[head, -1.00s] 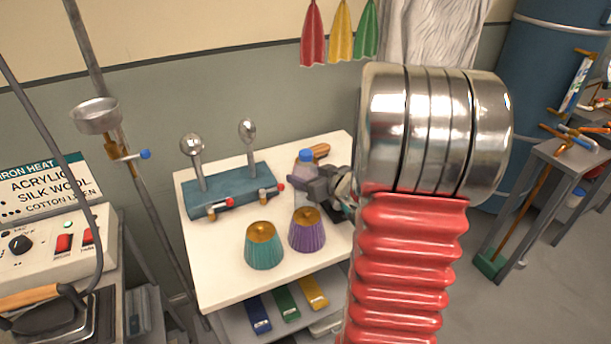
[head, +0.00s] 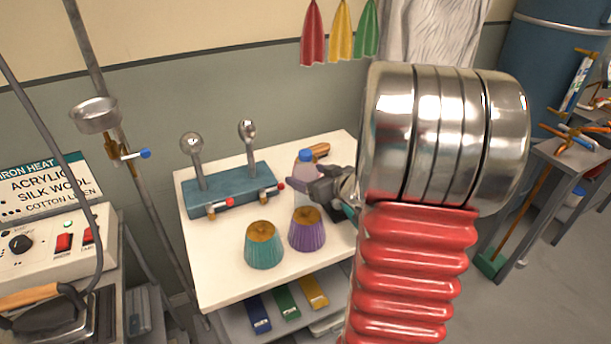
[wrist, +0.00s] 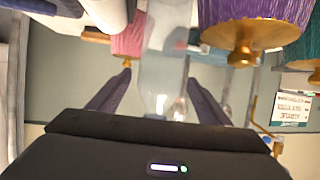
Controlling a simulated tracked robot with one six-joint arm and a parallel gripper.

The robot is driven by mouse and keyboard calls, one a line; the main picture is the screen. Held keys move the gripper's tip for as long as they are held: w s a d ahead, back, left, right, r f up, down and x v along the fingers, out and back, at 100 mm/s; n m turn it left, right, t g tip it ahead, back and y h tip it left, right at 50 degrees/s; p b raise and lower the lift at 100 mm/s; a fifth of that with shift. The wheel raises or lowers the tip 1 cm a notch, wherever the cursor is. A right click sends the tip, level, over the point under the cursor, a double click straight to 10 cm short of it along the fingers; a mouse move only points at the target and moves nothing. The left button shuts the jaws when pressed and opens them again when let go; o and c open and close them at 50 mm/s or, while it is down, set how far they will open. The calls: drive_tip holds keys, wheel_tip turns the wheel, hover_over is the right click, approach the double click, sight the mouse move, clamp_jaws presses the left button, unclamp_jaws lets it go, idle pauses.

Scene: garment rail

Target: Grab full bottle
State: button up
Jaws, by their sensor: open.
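The bottle (head: 305,173) has a clear, lilac-tinted body and a blue cap. It stands upright at the back right of the white table in the head view. My gripper (head: 318,188) is open, just right and in front of it, hiding part of its lower body. In the wrist view, where the scene appears upside down, the see-through bottle (wrist: 164,65) shows in the gap between the two fingers of my gripper (wrist: 158,78). I see no finger closed on it. How deep it sits between them I cannot tell.
A purple cone (head: 307,230) and a teal cone (head: 263,246) stand in front of the bottle. A blue block with metal spoon-like posts (head: 230,190) is to its left. A wooden handle (head: 320,150) lies behind. In the wrist view a pink cone (wrist: 130,38) is near the left finger.

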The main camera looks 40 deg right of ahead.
drive_tip(key=v, duration=1)
drive_tip(key=shift+s, duration=0.15)
idle(0.4)
drive_tip(key=w+a+r+m+g+h, duration=0.2)
drive_tip(key=a+r+g+h, duration=0.1)
drive_tip(key=a+r+h, duration=0.3)
drive_tip(key=s+a+f+n+g+y, duration=0.1)
drive_tip(key=s+a, duration=0.5)
drive_tip(key=a, duration=0.6)
drive_tip(key=s+a+f+n+g+y, duration=0.1)
drive_tip(key=s+a+y, duration=0.5)
drive_tip(key=a, duration=0.7)
drive_tip(key=n+g, duration=0.1)
drive_tip(key=g, duration=0.1)
drive_tip(key=shift+s+g, duration=0.2)
drive_tip(key=shift+g, duration=0.2)
drive_tip(key=shift+c, duration=0.4)
